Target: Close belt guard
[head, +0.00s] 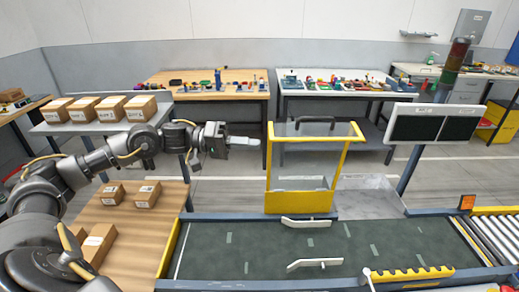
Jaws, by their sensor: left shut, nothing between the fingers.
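The belt guard (271,175) stands raised behind the far edge of the dark conveyor belt (260,245). It has a yellow frame, a clear panel and a dark handle (315,119) along its top. My left gripper (256,142) is shut and empty, just left of the guard's upper left corner, pointing right. I cannot tell whether its tips touch the frame. My right gripper is not in view.
White angled bars (306,222) lie across the belt. A yellow ridged bar (412,273) lies at its front right. A dark twin-panel screen (433,125) and a signal tower (455,62) stand at right. Cardboard boxes (140,108) sit on the left tables.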

